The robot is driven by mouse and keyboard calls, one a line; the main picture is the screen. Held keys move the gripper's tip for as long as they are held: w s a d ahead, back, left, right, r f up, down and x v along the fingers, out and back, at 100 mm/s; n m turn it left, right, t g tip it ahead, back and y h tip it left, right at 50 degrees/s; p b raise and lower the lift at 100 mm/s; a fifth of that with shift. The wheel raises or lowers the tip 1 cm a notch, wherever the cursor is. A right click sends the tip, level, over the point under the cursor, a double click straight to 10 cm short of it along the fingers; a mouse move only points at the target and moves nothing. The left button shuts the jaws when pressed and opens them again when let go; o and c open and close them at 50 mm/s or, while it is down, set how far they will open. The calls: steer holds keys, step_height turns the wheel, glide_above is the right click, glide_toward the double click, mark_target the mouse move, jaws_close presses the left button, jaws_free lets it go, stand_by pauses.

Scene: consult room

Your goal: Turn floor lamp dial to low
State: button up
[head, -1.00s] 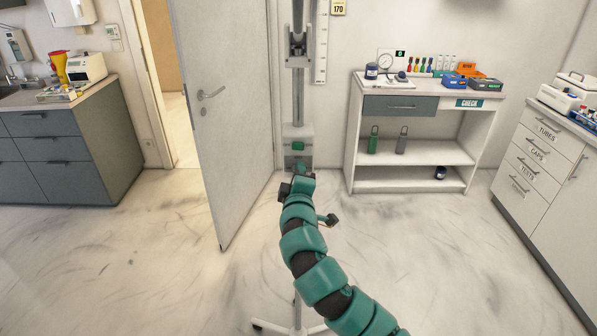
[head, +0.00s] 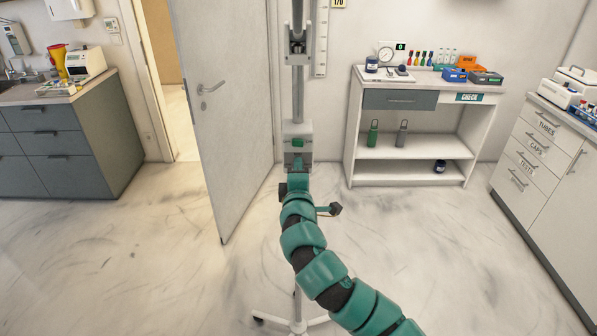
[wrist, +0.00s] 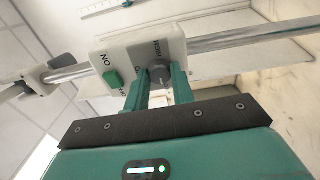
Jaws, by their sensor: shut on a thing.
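The floor lamp's white control box (wrist: 140,54) sits on a metal pole in the wrist view. It also shows in the head view (head: 305,130), above the wheeled lamp foot (head: 298,326). A green switch (wrist: 113,79) beside the word ON is on the box. The grey dial (wrist: 158,72) is on the same face, with the word HIGH next to it. My gripper (wrist: 160,82) is shut on the dial, one finger on each side. The fingers hide part of the dial and other markings, so I cannot tell its setting.
An open door (head: 222,110) stands just left of the lamp. A white shelf unit (head: 410,180) is to the right against the wall. Drawer cabinets stand at the far left (head: 60,150) and far right (head: 535,165). The floor between is clear.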

steer(key=o, duration=1)
steer(key=shift+s, duration=0.1)
steer(key=shift+s+p, duration=4.4)
steer(key=shift+s, duration=4.15)
